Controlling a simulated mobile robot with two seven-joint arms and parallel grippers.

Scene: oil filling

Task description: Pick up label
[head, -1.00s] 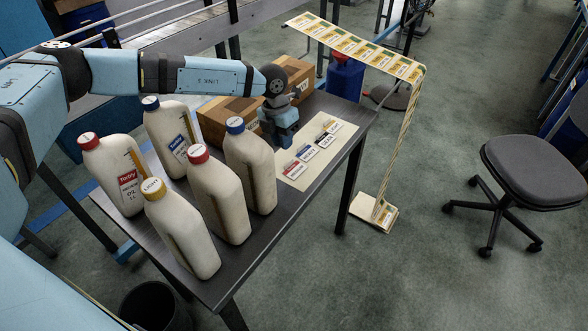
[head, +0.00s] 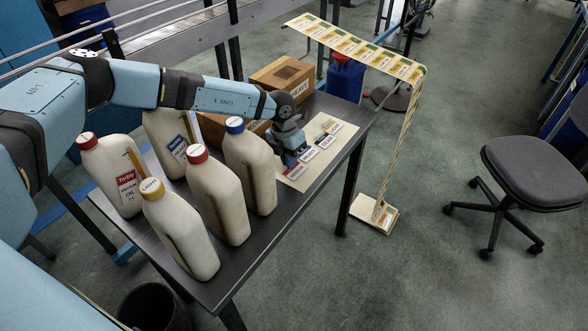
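Several labels lie in a row on a beige sheet (head: 345,135) on the dark table. Two white labels (head: 309,154) and (head: 325,141) show to the right of my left gripper, and another lies farther back. A red-edged label (head: 294,172) shows in part just below the gripper. My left gripper (head: 290,162) points down over the near left part of the sheet, close to these labels. Its fingertips are too small and hidden to tell whether they are open or touching a label. My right gripper is not in view.
Several white oil bottles (head: 215,200) with red, blue and yellow caps stand on the table (head: 240,265) left of the sheet. Cardboard boxes (head: 283,77) are behind the gripper. A strip of labels (head: 350,45) hangs on a stand beyond the table. A stool (head: 535,170) is at right.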

